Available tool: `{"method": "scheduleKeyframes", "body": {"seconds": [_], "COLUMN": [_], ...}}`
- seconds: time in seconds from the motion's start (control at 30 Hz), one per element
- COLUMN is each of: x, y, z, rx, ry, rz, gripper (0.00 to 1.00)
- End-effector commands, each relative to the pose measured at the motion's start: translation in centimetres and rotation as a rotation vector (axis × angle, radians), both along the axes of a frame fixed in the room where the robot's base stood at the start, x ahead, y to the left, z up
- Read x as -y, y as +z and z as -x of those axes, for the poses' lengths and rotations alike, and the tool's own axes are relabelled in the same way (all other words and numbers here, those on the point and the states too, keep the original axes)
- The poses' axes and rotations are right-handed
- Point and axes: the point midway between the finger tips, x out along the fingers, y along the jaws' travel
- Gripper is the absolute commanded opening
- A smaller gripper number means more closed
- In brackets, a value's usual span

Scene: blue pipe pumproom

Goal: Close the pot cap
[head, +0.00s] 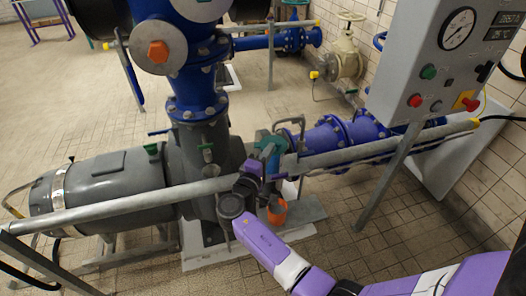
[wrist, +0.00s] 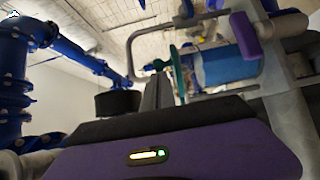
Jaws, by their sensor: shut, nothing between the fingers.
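I cannot clearly make out a pot cap in either view. My gripper (head: 251,168) is near the middle of the head view, its fingertips hard to separate from the teal fitting (head: 268,146) beside the pump. In the wrist view my gripper (wrist: 157,90) has its dark fingers together, with nothing seen between them. The teal piece (wrist: 177,70) stands just beyond and right of the fingertips there. A bent metal tube (wrist: 133,50) runs behind it. I cannot tell whether the fingers touch either.
A grey pump (head: 100,190) lies on the left, with a grey rail (head: 120,212) across its front. An orange cup-shaped part (head: 277,211) is below the teal fitting. Blue pipes (head: 335,140) and a control box (head: 450,60) are to the right.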

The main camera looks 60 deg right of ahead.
Motion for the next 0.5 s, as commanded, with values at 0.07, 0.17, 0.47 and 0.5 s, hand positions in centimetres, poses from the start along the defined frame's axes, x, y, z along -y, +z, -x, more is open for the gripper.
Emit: {"method": "scheduleKeyframes", "body": {"seconds": [0.07,0.17,0.47,0.5], "x": [0.0,0.0,0.8,1.1], "y": [0.0,0.0,-0.4,-0.4], "z": [0.0,0.0,0.3,0.4], "rx": [0.000,0.000,0.001,0.002], "ry": [0.000,0.000,-0.002,-0.002], "rz": [0.000,0.000,0.001,0.001], "gripper": [0.00,0.00,0.00,0.00]}}
